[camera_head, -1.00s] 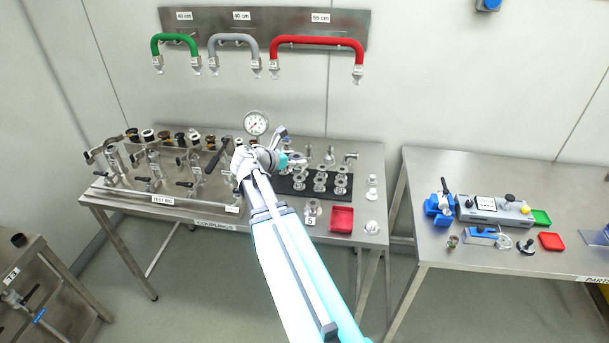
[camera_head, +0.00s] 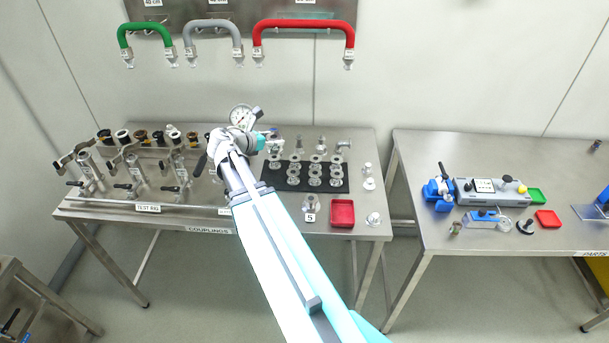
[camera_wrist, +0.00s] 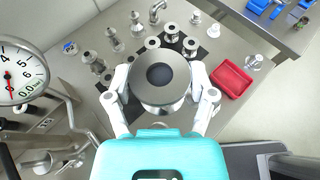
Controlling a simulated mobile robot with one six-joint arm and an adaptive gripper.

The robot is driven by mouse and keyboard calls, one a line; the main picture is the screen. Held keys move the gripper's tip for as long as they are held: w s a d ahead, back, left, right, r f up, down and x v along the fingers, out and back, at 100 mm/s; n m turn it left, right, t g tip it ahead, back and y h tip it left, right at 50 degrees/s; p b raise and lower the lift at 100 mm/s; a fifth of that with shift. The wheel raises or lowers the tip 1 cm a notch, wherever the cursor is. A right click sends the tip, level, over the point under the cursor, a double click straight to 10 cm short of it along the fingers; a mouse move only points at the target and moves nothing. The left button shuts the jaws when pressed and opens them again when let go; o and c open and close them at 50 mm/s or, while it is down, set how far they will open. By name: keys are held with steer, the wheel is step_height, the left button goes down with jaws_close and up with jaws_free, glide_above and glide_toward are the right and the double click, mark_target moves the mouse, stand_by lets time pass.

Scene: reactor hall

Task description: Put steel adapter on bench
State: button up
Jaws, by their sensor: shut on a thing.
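My gripper (camera_wrist: 160,90) is shut on the steel adapter (camera_wrist: 162,88), a round flanged steel piece with a dark centre. It is held above the couplings bench, and the bench surface below it shows in the wrist view. In the head view my gripper (camera_head: 262,142) is over the back middle of the steel bench (camera_head: 362,150), near the gauge. The adapter is mostly hidden there by my wrist. A black mat (camera_head: 282,184) with several steel fittings in rows lies right of my gripper.
A pressure gauge (camera_head: 241,116) stands just left of my gripper, and also in the wrist view (camera_wrist: 18,72). A test rig (camera_head: 135,172) fills the bench's left. A red tray (camera_head: 342,222) lies front right. A parts bench (camera_head: 420,225) stands further right.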

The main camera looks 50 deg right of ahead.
steer(key=w+d+f+m+g+b, duration=0.1)
steer(key=w+d+f+b, duration=0.2)
steer(key=f+b, duration=0.4)
steer(key=w+d+f+m+g+b, duration=0.1)
steer(key=w+d+f+g+b, duration=0.1)
steer(key=w+d+f+b, duration=0.2)
steer(key=shift+w+d+f+m+b, duration=0.2)
steer(key=shift+w+f+m+b, duration=0.15)
steer(key=shift+f+b, duration=1.3)
step_height(320, 180, down, 6)
steer(key=b, duration=0.6)
steer(key=shift+f, duration=0.1)
steer(key=shift+f+b, duration=1.9)
steer(key=shift+b, duration=0.1)
steer(key=shift+f, duration=0.1)
